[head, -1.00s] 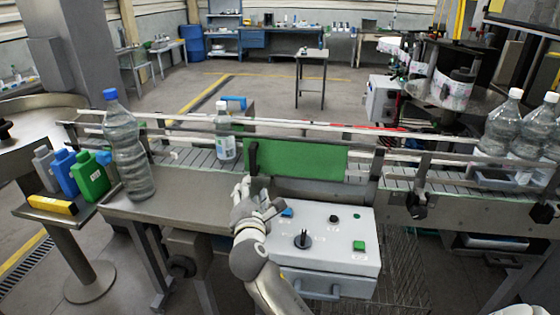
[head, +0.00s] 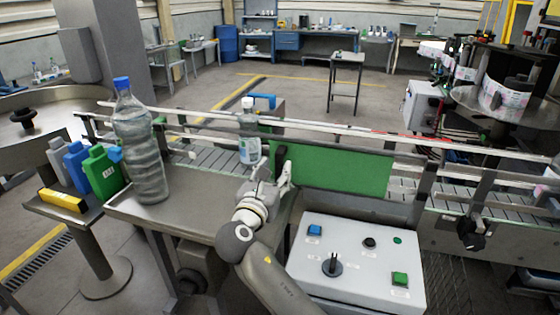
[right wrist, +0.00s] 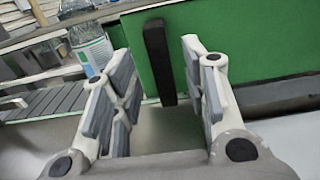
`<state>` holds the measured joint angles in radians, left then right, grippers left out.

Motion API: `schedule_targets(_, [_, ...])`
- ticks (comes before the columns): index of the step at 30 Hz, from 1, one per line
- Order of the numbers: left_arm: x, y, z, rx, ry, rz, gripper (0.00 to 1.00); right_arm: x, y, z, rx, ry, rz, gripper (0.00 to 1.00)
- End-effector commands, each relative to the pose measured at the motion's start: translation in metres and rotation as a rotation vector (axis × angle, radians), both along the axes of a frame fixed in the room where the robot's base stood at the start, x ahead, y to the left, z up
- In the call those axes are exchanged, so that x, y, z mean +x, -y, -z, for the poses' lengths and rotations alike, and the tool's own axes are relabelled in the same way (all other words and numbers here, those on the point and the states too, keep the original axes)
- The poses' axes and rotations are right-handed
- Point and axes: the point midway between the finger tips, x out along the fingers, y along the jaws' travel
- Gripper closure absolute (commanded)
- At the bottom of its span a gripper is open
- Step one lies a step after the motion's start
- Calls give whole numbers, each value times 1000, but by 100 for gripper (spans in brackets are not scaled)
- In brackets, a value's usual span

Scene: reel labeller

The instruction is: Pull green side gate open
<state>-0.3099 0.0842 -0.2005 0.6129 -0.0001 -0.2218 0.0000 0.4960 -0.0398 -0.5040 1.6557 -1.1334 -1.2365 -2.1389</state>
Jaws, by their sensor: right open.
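The green side gate (head: 335,168) is a flat panel along the near side of the conveyor. It stands upright, in line with the rail. Its black upright handle (head: 281,155) is at the gate's left end. My right gripper (head: 273,172) is open at the handle, on its near side. In the right wrist view the handle (right wrist: 158,62) stands between the spread fingers of the gripper (right wrist: 156,80), with gaps on both sides. The green gate (right wrist: 250,40) fills the background there. My left gripper is not in view.
A labelled bottle (head: 249,140) stands on the conveyor left of the handle. A large blue-capped bottle (head: 141,150) stands on the steel table (head: 195,196). A control box (head: 345,262) with buttons and a knob sits in front of the gate. Several coloured flasks stand at the left.

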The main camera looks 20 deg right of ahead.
Motion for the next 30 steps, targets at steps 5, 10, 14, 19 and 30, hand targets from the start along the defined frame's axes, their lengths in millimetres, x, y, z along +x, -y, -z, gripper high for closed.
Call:
schedule_targets(5, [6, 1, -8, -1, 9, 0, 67, 22, 16, -1, 0, 0, 1, 59])
schedule_targets(10, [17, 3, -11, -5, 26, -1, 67, 32, 22, 0, 1, 0, 0, 59])
schedule_targets(14, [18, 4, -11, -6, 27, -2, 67, 33, 23, 1, 2, 0, -1, 59])
schedule_targets(19, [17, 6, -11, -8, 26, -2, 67, 33, 23, 1, 2, 0, -1, 60])
schedule_targets(30, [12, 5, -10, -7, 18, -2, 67, 33, 23, 1, 2, 0, -1, 100])
